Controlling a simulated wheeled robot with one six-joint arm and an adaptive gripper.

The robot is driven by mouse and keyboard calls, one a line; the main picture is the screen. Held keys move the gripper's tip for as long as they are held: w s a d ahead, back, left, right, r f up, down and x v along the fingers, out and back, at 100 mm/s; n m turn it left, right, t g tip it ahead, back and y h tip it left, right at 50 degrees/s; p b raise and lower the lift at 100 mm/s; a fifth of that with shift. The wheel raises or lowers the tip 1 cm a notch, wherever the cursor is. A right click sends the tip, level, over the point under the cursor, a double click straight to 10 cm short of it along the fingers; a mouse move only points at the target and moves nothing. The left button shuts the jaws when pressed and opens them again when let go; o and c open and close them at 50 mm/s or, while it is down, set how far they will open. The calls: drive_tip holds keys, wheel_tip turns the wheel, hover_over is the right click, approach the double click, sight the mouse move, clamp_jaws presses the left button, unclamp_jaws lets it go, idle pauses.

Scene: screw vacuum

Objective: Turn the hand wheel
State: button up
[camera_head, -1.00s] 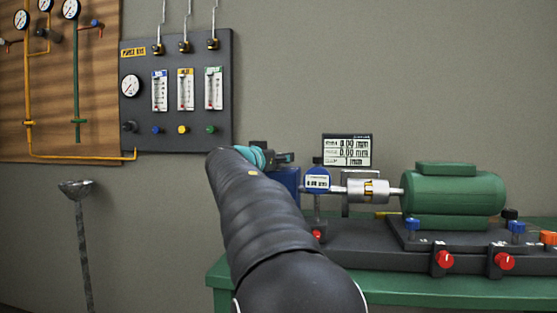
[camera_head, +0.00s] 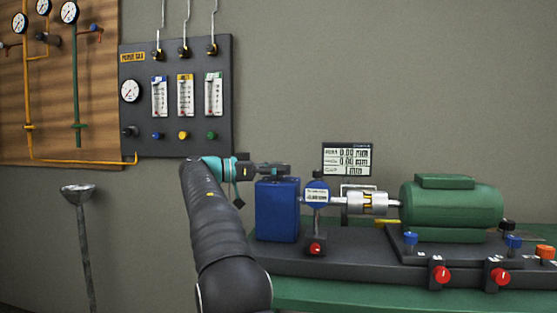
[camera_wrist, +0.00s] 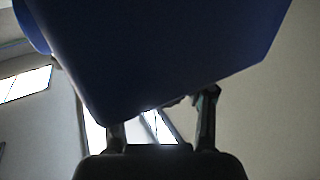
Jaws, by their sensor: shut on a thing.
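No hand wheel can be made out clearly. My gripper (camera_head: 284,168) lies level across the top of a blue housing (camera_head: 277,212) at the left end of the machine. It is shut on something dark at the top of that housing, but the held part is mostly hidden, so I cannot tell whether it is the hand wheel. In the wrist view the blue housing (camera_wrist: 170,50) fills the upper middle, and the two fingers of my gripper (camera_wrist: 162,118) stand apart at its lower edge.
A silver shaft coupling (camera_head: 367,203) and a green motor (camera_head: 452,205) stand right of the housing on a dark base (camera_head: 350,264) with red knobs. A small display (camera_head: 347,159) stands behind. A gauge panel (camera_head: 215,130) hangs on the wall; a funnel-topped stand (camera_head: 80,210) is at left.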

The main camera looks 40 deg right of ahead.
drive_tip(key=shift+r+m+g+y+p, duration=0.1)
drive_tip(key=shift+m+g+y+p, duration=0.2)
drive_tip(key=shift+m+g+p, duration=0.25)
drive_tip(key=o, duration=1.2)
drive_tip(key=shift+c, duration=0.2)
drive_tip(key=shift+w, duration=0.1)
drive_tip(key=v, duration=0.7)
drive_tip(key=shift+a, duration=0.15)
drive_tip(key=shift+w, duration=0.1)
